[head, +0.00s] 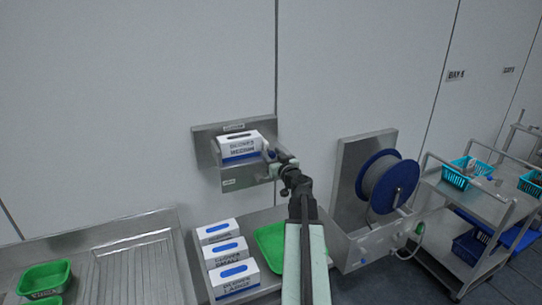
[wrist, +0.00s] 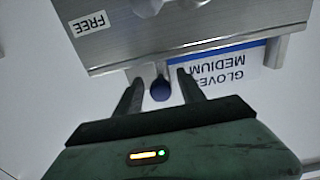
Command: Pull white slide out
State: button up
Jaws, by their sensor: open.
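A steel wall holder (head: 202,150) carries a white and blue glove box (head: 240,148). A dark blue round knob (wrist: 160,90) sits below the steel face. My gripper (wrist: 159,80) is open, with one finger on each side of the knob; I cannot tell whether either touches it. In the head view my gripper (head: 274,159) is at the holder's right side. I cannot clearly make out a white slide.
Several glove boxes (head: 226,254) and a green tray (head: 270,243) are on the steel bench below. A blue hose reel (head: 388,182) stands to the right of my arm. A steel trolley with turquoise baskets (head: 458,178) is farther right. A green bin (head: 44,277) is at lower left.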

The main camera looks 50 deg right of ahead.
grip_shut()
dwell(1.3)
